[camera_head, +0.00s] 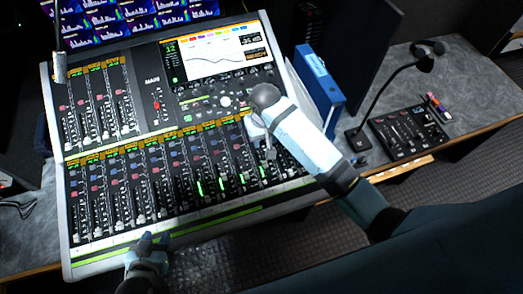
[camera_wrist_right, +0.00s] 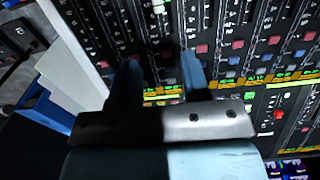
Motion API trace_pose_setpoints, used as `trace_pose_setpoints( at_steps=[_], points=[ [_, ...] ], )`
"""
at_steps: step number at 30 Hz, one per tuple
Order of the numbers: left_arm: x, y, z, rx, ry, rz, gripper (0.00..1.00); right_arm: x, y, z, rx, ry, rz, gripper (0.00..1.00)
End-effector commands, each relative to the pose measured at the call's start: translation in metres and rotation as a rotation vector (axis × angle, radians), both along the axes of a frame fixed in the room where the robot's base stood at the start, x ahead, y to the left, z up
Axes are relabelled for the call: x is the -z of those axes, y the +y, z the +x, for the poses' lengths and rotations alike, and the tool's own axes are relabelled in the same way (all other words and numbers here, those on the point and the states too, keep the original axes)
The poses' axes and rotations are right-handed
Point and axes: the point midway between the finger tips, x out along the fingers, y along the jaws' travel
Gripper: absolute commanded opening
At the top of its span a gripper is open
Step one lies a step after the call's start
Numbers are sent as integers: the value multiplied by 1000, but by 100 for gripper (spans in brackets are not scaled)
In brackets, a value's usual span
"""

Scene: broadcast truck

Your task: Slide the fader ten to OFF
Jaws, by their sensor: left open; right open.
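The mixing console (camera_head: 100,262) fills the left and middle of the head view, with a long lower row of faders (camera_head: 180,191). The channel numbers are too small to read, so I cannot tell which cap is fader ten. My right gripper (camera_head: 267,152) is over the right part of this row and hides some of it. In the right wrist view its two fingers (camera_wrist_right: 160,60) are apart with nothing held between them, above the console's right side; contact cannot be told. My left gripper (camera_head: 147,241) is open and empty at the console's front edge.
A shorter fader bank (camera_head: 98,105) and a lit screen (camera_head: 226,52) lie behind the row. A blue binder (camera_head: 320,85) stands right of the console.

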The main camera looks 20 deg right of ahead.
Motion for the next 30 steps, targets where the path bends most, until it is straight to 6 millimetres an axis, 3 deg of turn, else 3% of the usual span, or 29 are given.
trace_pose_setpoints(
  at_steps=[7, 18, 24, 30],
  points=[
    [1, -2, -11, -4, 21, -5, 43, 45, -1, -2, 0, 6, -2, 43],
    [-4, -5, -6, -25, 22, -26, 43, 114, -1, -1, 0, 3, -1, 43],
    [-3, -4, 0, -32, 21, -28, 43, 130, 0, -1, 0, 1, -1, 43],
    [-1, -2, -1, -34, 24, -26, 43, 132, 0, -1, 0, 1, 0, 43]
  ],
)
